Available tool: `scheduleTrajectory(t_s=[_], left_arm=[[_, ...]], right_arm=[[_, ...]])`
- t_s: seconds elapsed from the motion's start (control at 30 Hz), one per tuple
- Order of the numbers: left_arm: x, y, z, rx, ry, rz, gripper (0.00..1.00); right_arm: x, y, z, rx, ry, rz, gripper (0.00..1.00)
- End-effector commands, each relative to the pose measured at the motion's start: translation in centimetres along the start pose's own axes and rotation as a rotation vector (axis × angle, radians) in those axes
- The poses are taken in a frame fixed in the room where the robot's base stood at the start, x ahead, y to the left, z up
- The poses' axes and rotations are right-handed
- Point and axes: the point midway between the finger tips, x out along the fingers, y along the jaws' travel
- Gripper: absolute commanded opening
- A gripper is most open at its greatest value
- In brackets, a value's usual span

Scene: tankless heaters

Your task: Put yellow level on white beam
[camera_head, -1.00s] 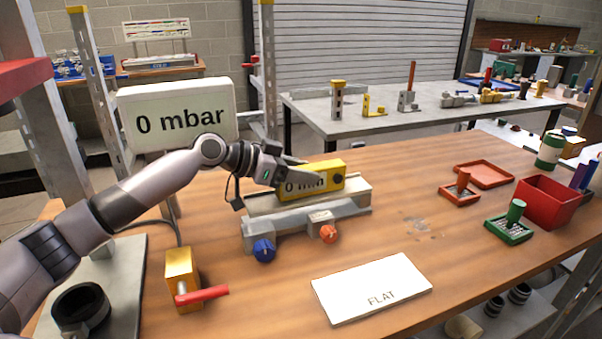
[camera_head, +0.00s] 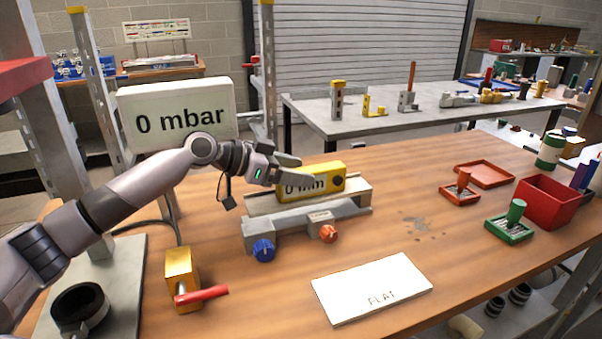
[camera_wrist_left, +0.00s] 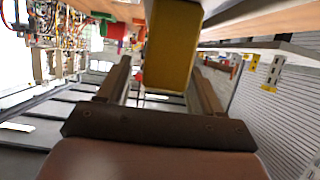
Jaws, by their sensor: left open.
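The yellow level (camera_head: 311,181) with a "0 mm" display lies on the white beam (camera_head: 352,191), which rests on a grey stand with a blue knob and an orange knob. My left gripper (camera_head: 296,171) is open at the left end of the level, with a finger on its near side partly in front of the display. In the left wrist view the yellow level (camera_wrist_left: 173,45) shows ahead, between the two spread fingers (camera_wrist_left: 160,85). I cannot tell whether a finger touches it. My right gripper is not in view.
A white "FLAT" plate (camera_head: 372,288) lies at the front. A gold valve with a red handle (camera_head: 182,280) stands at left, below the "0 mbar" display (camera_head: 178,113). A red bin (camera_head: 546,201) and a green tray (camera_head: 509,229) are at right.

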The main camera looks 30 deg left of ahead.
Motion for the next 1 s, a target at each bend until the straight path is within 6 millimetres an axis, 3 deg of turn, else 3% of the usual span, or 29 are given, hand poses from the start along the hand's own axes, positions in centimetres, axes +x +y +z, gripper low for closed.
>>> scheduleTrajectory(t_s=[0.2, 0.4, 1.0], left_arm=[[-3.6, 0.0, 0.3, 0.003, -0.004, -0.001, 0.66], [-5.5, 0.0, 0.1, 0.001, -0.001, 0.000, 0.66], [-5.8, 0.0, 0.0, 0.001, 0.000, 0.001, 0.66]], right_arm=[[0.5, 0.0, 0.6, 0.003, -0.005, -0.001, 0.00], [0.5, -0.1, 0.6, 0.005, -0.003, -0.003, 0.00], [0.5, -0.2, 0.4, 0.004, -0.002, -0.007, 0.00]])
